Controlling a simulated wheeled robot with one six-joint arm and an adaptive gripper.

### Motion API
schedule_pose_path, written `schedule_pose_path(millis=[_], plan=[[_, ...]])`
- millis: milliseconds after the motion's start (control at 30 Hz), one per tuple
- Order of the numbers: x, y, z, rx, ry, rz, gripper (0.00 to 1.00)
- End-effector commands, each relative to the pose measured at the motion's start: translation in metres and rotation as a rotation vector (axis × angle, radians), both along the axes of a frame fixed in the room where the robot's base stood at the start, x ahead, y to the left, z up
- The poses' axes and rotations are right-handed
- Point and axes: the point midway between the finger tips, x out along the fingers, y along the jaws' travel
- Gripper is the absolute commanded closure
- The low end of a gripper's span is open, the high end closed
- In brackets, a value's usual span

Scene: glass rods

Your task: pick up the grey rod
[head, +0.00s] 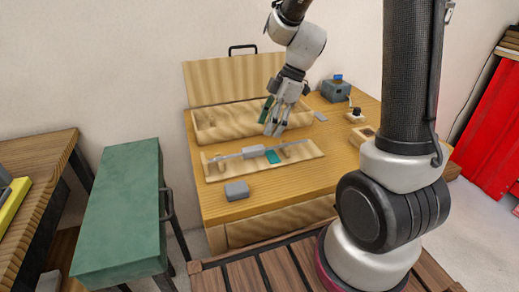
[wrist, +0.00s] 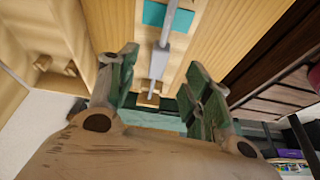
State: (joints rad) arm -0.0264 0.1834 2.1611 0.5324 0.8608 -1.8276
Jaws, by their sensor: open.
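The grey rod (head: 233,156) lies lengthwise over a shallow wooden tray on the table, with a thicker grey block-like part (head: 253,152) around its middle. In the wrist view the rod (wrist: 171,27) runs from the top edge down between my fingers, with the thicker part (wrist: 159,62) showing. Its lower end meets a small wooden support (wrist: 148,99). My gripper (head: 275,128) is open and empty, above and behind the tray in the head view. In the wrist view my gripper's green-padded fingers (wrist: 163,80) stand apart on either side of the rod's line, not touching it.
The wooden tray (head: 225,172) holds a teal patch (head: 272,157). Behind it stands an open wooden case (head: 205,128) with its lid (head: 225,80) raised. A grey block (head: 236,190) lies in front. A blue-grey box (head: 336,90) stands at the back right. A green bench (head: 118,210) is at left.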

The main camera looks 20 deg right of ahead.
Motion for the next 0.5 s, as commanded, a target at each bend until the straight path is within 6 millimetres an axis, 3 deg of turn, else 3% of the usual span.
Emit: schedule_pose_path(millis=[167,500], plan=[[0.0,0.003,-0.008,-0.001,-0.031,0.077,0.5],[-0.001,0.023,-0.052,-0.003,-0.028,0.077,0.5]])
